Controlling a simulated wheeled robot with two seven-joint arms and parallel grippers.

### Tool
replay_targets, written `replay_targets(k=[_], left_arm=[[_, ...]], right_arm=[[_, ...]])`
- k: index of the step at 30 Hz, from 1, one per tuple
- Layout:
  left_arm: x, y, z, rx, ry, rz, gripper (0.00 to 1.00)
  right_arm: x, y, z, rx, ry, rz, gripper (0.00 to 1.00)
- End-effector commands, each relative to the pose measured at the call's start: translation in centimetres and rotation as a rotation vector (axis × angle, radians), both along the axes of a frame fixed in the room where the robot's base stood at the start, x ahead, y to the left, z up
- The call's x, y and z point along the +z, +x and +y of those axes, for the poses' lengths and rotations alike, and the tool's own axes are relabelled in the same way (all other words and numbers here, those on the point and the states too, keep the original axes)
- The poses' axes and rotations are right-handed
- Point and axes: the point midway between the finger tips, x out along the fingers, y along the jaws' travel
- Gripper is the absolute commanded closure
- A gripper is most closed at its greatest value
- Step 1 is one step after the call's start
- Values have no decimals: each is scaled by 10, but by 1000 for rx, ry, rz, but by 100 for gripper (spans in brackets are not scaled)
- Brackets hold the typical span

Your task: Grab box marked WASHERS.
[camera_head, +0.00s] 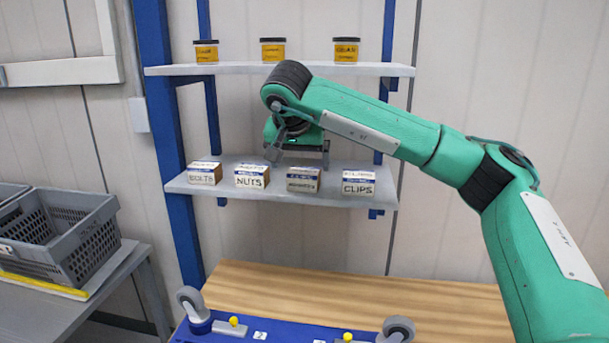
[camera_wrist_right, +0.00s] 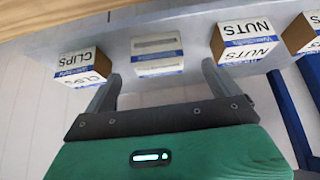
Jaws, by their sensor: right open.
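The box marked WASHERS (camera_head: 303,181) stands on the lower shelf (camera_head: 240,203), between the NUTS box (camera_head: 251,177) and the CLIPS box (camera_head: 358,183). It is in shadow, and its label is hard to read. My right gripper (camera_head: 300,157) is open, just above and behind the front of this box. In the right wrist view, which looks upside down, the WASHERS box (camera_wrist_right: 157,56) lies beyond and between the two spread fingers of my right gripper (camera_wrist_right: 160,76). The fingers appear apart from it. My left gripper is out of view.
The BOLTS box (camera_head: 204,173) stands at the shelf's left end. The upper shelf (camera_head: 230,69) above holds three yellow-labelled jars. Blue posts frame the shelves. A wooden table with a blue wheeled dolly (camera_head: 270,331) is below. Grey crates (camera_head: 75,240) stand at left.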

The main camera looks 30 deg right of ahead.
Motion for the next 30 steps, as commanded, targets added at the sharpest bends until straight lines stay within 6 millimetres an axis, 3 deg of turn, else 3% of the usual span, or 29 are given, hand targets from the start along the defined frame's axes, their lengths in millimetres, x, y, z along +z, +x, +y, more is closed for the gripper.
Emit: replay_targets(k=[7, 14, 19, 26, 30], left_arm=[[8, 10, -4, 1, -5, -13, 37], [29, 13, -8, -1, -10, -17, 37], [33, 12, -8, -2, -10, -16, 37], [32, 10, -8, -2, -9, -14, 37], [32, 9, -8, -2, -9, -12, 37]], right_arm=[[-14, 8, -7, 1, 0, 1, 7], [-34, 22, -23, -1, -1, 3, 7], [-51, 29, -28, 2, 0, 1, 7], [-54, 30, -28, 1, 0, 0, 7], [-53, 30, -28, 1, 0, 0, 31]])
